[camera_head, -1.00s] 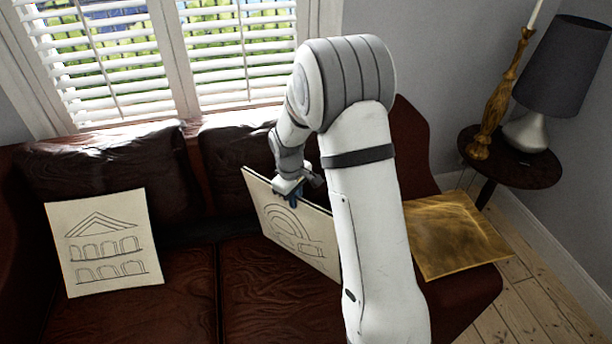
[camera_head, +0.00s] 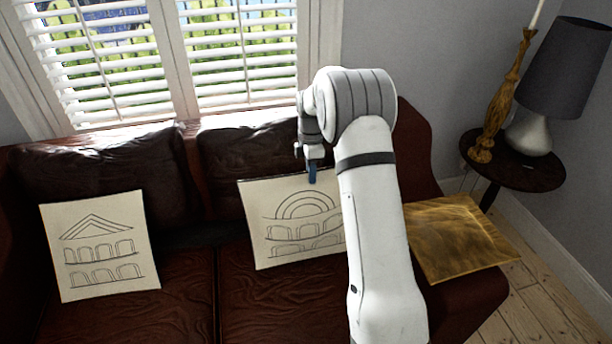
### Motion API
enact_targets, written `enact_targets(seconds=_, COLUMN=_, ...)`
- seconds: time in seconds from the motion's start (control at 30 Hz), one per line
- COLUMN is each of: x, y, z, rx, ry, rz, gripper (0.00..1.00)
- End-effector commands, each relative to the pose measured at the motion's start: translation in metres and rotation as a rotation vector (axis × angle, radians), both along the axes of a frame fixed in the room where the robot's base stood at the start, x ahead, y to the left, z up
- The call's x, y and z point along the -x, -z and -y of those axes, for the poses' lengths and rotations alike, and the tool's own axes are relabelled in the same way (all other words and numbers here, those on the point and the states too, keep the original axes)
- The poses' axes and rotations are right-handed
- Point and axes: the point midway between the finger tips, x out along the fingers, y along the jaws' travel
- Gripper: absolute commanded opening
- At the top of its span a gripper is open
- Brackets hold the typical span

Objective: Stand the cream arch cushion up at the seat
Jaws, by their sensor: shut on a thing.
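The cream arch cushion (camera_head: 285,236) is a flat cream square with line-drawn arches under a rounded top. It is upright over the right seat of the dark red leather sofa (camera_head: 180,318), its drawn face toward the camera. My gripper (camera_head: 312,176) is shut on its top edge. My arm hides the cushion's right side. I cannot tell whether its lower edge touches the seat. A second cream cushion (camera_head: 100,246), with a drawn triangular gable and arches, leans upright on the left seat.
A gold cushion (camera_head: 460,237) lies on the sofa's right arm. A dark round side table (camera_head: 512,168) holds a grey-shaded lamp (camera_head: 568,65) and a gold candlestick (camera_head: 500,95) at the right. A window with white blinds is behind the sofa.

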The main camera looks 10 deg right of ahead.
Motion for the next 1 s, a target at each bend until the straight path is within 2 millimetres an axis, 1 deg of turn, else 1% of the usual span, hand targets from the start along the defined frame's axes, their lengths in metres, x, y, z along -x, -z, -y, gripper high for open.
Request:
enact_targets(seconds=0.17, x=-0.011, y=0.015, z=0.000, rx=0.000, ry=0.000, rz=-0.001, gripper=0.00)
enact_targets(seconds=0.7, x=-0.058, y=0.070, z=0.000, rx=0.001, ry=0.001, rz=0.000, gripper=0.00)
enact_targets(seconds=0.8, x=-0.061, y=0.080, z=0.000, rx=0.000, ry=0.001, rz=-0.001, gripper=0.00)
enact_targets(seconds=1.0, x=-0.066, y=0.094, z=-0.001, rx=0.001, ry=0.001, rz=0.000, gripper=0.00)
